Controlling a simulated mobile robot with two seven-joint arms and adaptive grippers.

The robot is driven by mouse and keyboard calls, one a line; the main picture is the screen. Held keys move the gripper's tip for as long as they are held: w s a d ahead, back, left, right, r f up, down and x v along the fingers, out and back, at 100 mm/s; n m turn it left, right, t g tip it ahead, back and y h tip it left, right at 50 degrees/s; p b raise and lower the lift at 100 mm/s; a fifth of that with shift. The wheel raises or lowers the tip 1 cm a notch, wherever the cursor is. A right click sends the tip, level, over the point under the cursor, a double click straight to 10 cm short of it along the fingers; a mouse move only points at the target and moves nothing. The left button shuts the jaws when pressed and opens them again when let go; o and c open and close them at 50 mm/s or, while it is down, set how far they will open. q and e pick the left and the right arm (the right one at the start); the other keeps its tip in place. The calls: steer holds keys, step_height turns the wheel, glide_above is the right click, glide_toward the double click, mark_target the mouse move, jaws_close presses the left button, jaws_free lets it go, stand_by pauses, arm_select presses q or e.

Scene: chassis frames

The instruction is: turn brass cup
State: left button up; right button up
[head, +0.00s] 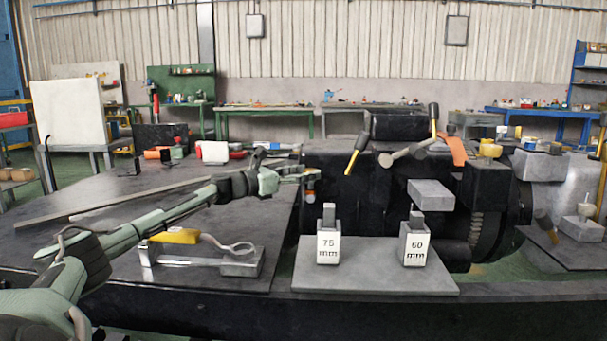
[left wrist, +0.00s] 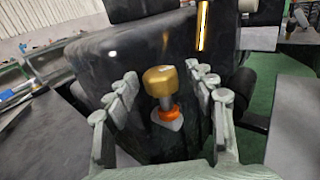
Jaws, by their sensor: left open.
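The brass cup (left wrist: 160,80) stands upright on a short grey stem in the left wrist view, with an orange ring (left wrist: 168,113) below it and a pale base under that. My left gripper (left wrist: 164,95) is open, with one finger on each side of the cup and visible gaps to it. In the head view my left gripper (head: 298,175) reaches to the left end of the dark chassis block, where the cup is small and mostly hidden. My right gripper is not in view.
The dark chassis block (head: 340,210) stands right of the bench (head: 150,200). On the bench lie a grey bracket (head: 240,262) and a yellow piece (head: 175,236). Two blocks marked 75 mm (head: 328,245) and 60 mm (head: 414,243) stand on a grey plate (head: 375,280). Hammers (head: 356,153) rest on the chassis.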

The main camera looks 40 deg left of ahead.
arm_select(q)
steer(key=shift+s+a, duration=0.1)
steer(key=shift+s, duration=0.05)
steer(key=s+a, duration=0.1)
steer(key=s, duration=0.6)
steer(key=shift+s+a, duration=0.15)
steer(key=shift+s, duration=0.1)
stand_by(0.4)
steer(key=shift+r, duration=0.1)
stand_by(0.3)
